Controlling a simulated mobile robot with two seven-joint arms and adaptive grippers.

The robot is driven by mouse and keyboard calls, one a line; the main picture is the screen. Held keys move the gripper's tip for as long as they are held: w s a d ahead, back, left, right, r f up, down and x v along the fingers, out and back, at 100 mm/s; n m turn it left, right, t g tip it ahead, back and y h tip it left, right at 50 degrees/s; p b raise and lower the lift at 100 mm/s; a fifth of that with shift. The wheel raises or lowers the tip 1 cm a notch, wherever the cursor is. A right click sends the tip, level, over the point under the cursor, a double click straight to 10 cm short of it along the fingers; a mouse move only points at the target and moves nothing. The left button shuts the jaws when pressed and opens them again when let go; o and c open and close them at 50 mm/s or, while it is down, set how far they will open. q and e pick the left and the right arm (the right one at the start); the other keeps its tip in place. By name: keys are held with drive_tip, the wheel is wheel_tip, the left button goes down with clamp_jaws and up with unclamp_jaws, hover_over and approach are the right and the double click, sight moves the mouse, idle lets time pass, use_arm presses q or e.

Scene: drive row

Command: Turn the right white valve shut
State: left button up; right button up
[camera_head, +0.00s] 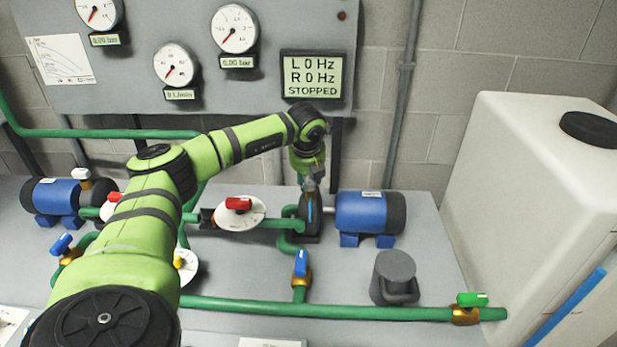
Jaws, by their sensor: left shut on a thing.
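My left arm reaches across from the lower left, and my left gripper (310,184) points down at the top of the right pump's dark housing (311,222). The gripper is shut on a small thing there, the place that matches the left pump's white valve. The right white valve itself is hidden behind the gripper, so its handle angle cannot be told. The left white valve (82,174) shows on top of the left pump. My right gripper is not in view.
A blue motor (363,212) stands just right of the gripper. A red-handled valve (238,204) on a white disc is to its left, and a blue-handled valve (301,264) is in front. The display (313,77) reads L 0 Hz, R 0 Hz, STOPPED. A white tank (520,170) stands at right.

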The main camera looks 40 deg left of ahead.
use_arm(q)
drive_tip(key=m, duration=0.1)
drive_tip(key=m+b, duration=0.1)
drive_tip(key=shift+a+f+m+t+h, duration=0.15)
drive_tip(key=shift+m+t+h, duration=0.15)
drive_tip(key=shift+h, duration=0.1)
drive_tip(key=m+h, duration=0.1)
drive_tip(key=m, duration=0.1)
drive_tip(key=shift+w+m, duration=0.1)
drive_tip(key=shift+m, duration=0.3)
drive_tip(key=m, duration=0.1)
drive_tip(key=m+h, duration=0.1)
drive_tip(key=m, duration=0.1)
drive_tip(key=shift+w+a+m+h, duration=0.1)
drive_tip(key=shift+a+m+h, duration=0.05)
drive_tip(key=shift+m+h, duration=0.15)
drive_tip(key=m+h, duration=0.1)
drive_tip(key=m, duration=0.2)
drive_tip(key=shift+w+m+p, duration=0.15)
drive_tip(key=shift+m+p, duration=0.15)
drive_tip(key=shift+p, duration=0.05)
drive_tip(key=shift+w+m+h, duration=0.1)
drive_tip(key=shift+m+h, duration=0.5)
drive_tip(key=shift+m, duration=0.6)
drive_tip(key=shift+w+m+g+h+b, duration=0.1)
drive_tip(key=shift+m+g+h+b, duration=0.2)
drive_tip(key=shift+m+g, duration=0.7)
drive_tip(key=shift+m+t, duration=0.3)
drive_tip(key=shift+m, duration=0.2)
